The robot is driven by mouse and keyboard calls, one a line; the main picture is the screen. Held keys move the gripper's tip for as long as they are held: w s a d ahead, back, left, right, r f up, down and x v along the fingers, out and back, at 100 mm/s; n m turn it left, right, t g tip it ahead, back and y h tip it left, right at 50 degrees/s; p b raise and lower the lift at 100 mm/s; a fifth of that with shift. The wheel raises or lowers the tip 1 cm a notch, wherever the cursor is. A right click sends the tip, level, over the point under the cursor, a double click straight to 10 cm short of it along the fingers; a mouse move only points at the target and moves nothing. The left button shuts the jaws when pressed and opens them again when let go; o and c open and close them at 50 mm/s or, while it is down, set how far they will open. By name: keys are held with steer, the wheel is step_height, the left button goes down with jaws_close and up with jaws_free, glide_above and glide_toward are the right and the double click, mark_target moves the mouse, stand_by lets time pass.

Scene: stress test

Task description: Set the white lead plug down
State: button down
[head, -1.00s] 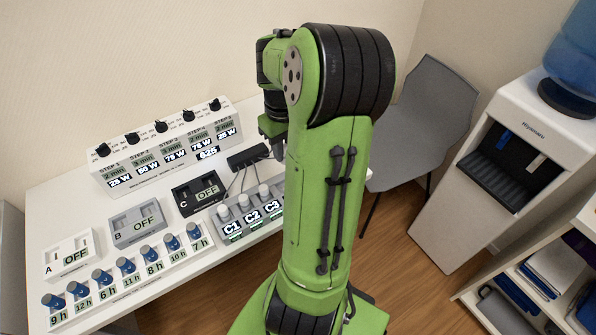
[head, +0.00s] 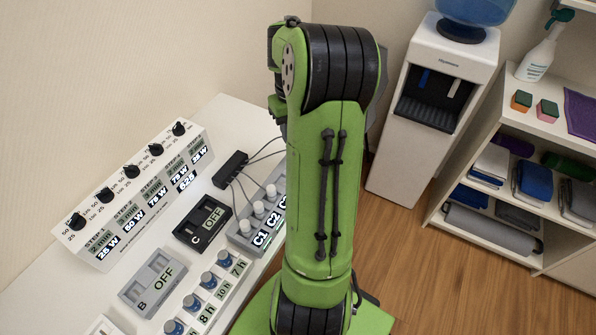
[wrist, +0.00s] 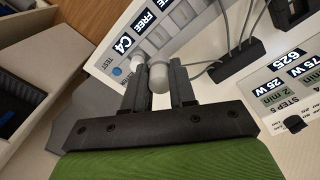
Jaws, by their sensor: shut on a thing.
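The white lead plug (wrist: 158,78) is between the two black fingers of my gripper (wrist: 155,88) in the wrist view. My gripper is shut on it. Beyond the plug is the grey-and-white lead station (wrist: 188,20), with labels C4 and FREE near the fingertips. I cannot tell whether the plug touches the station. In the head view the station (head: 242,240) shows C1 and C2 with several white plugs. My green arm hides its right end, my gripper and the held plug.
A black cable block (head: 230,169), also in the wrist view (wrist: 245,62), feeds grey leads near the station. A black box C (head: 203,222), grey box B (head: 146,282) and a white dial panel (head: 135,195) share the table. A water dispenser (head: 400,160) and shelves stand right.

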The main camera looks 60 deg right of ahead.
step_height(320, 180, down, 10)
steer(key=b, duration=0.3)
steer(key=shift+d, duration=0.1)
steer(key=shift+s+f, duration=0.1)
steer(key=shift+f, duration=0.05)
steer(key=c, duration=0.9)
jaws_free()
